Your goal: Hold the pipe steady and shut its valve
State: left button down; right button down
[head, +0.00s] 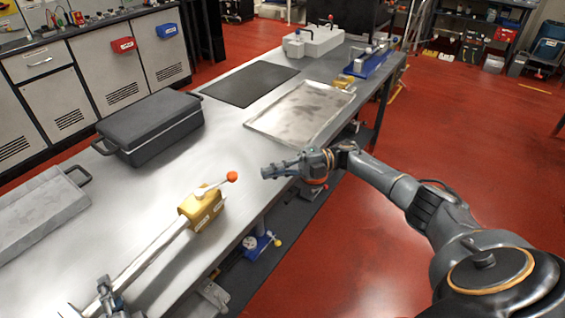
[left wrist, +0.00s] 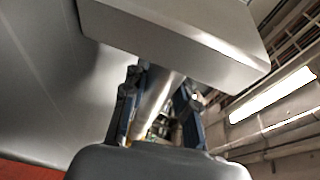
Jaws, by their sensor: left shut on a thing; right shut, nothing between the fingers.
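The pipe (head: 152,252) is a light metal bar on the table, running from the lower left up to a brass-coloured valve body (head: 201,208). The valve's lever (head: 212,187) ends in an orange-red knob (head: 232,176) and points to the upper right, roughly along the pipe. My left gripper (head: 108,290), partly cut off at the bottom edge, is shut on the pipe. In the left wrist view its fingers sit on both sides of the pipe (left wrist: 155,100). My right gripper (head: 268,171) is shut and empty, beyond and to the right of the knob, apart from it.
A dark lidded case (head: 150,122) and a grey box (head: 38,210) stand left on the table. A black mat (head: 250,83) and a metal tray (head: 300,112) lie farther back. A blue-based fixture (head: 368,62) stands at the far right end. The table's right edge runs below my right arm.

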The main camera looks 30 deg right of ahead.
pick_arm(q)
jog(key=shift+s+f, duration=0.15)
jog(key=shift+f, duration=0.35)
pick_arm(e)
jog(key=shift+w+d+f, duration=0.1)
jog(key=shift+w+d, duration=0.15)
jog(key=shift+d, duration=0.45)
jog(key=shift+w+d+f, duration=0.1)
jog(key=shift+w+d, duration=0.15)
jog(key=shift+d, duration=0.4)
jog(key=shift+w+d, duration=0.25)
jog(key=shift+d, duration=0.45)
pick_arm(q)
jog(key=c, duration=1)
grip_release()
jog(key=shift+o, duration=0.2)
jog(key=shift+r, duration=0.1)
pick_arm(e)
jog(key=shift+w, duration=0.1)
pick_arm(q)
jog(key=shift+w+r, duration=0.15)
jog(key=shift+w, duration=0.05)
jog(key=s+d+r, duration=0.1)
jog(key=s+r, duration=0.1)
jog(key=s, duration=1)
jog(key=shift+d, duration=0.15)
jog(key=shift+w+f, duration=0.1)
